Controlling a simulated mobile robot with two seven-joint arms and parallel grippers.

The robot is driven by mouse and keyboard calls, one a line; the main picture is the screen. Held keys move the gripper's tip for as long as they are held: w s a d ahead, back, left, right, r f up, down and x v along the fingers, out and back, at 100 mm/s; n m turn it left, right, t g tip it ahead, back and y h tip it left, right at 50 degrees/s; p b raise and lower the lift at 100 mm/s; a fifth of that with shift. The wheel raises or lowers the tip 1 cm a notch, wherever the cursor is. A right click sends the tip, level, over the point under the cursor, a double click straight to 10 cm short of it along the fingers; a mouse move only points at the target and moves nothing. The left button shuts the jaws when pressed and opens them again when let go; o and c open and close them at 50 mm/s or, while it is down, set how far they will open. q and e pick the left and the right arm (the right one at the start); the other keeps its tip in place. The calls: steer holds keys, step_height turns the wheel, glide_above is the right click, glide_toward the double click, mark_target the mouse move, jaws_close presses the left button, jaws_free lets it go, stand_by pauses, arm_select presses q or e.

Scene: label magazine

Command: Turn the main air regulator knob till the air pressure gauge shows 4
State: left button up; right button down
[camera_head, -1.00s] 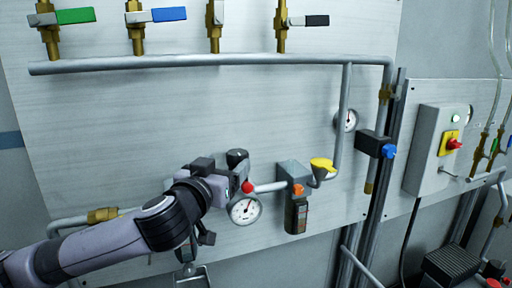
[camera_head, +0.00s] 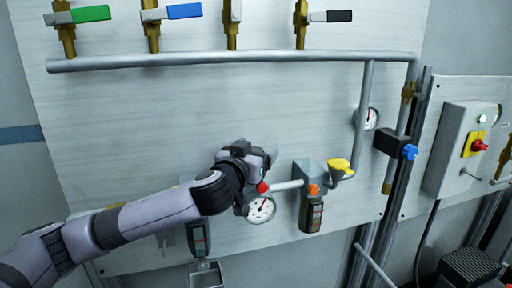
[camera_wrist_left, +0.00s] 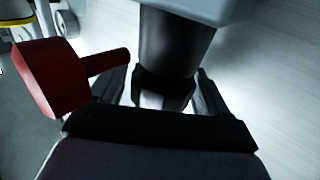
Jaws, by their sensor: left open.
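The black regulator knob (camera_wrist_left: 172,52) hangs from a grey body in the left wrist view. My left gripper (camera_wrist_left: 163,85) is open, with one finger on each side of the knob's lower end. Whether the fingers touch it cannot be told. In the head view my left gripper (camera_head: 266,158) is at the regulator and hides the knob. The round white gauge (camera_head: 262,209) sits just below the gripper, partly covered at its left edge. Its needle points up and to the right, but the numbers are too small to read. My right gripper is not in view.
A red ball-like knob (camera_head: 263,187) sits close under my left gripper; a red part (camera_wrist_left: 48,78) is large at left in the wrist view. To the right are a yellow handle (camera_head: 341,166), a second gauge (camera_head: 370,118) and a blue knob (camera_head: 409,152). A pipe (camera_head: 230,59) crosses above.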

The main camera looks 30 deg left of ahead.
arm_select(q)
steer(key=c, duration=1)
steer(key=shift+o, duration=0.2)
steer(key=shift+a+f+n+g+y+b, duration=0.15)
steer(key=shift+n+g+y+b, duration=0.25)
steer(key=shift+n+y+b, duration=0.85)
steer(key=n+g+y+b, duration=0.1)
steer(key=n+y, duration=0.1)
steer(key=y, duration=0.1)
steer(key=n+g+y+b, duration=0.1)
steer(key=n+g+y, duration=0.1)
steer(key=y, duration=0.1)
steer(key=shift+s+a+g, duration=0.1)
steer(key=shift+a+g, duration=0.1)
steer(key=shift+g, duration=0.1)
steer(key=n+g+y+b, duration=0.1)
steer(key=g, duration=0.1)
steer(key=n+g+y+b, duration=0.1)
steer(key=n+g+y, duration=0.1)
steer(key=shift+s+a+y, duration=0.2)
steer(key=shift+y, duration=0.05)
steer(key=shift+s+a+n+g+y+b, duration=0.1)
steer(key=shift+s+n+g+y+b, duration=0.1)
steer(key=shift+n+g+y+b, duration=0.9)
steer(key=shift+r+g+h, duration=0.2)
steer(key=shift+g+h, duration=0.1)
steer(key=shift+g, duration=0.3)
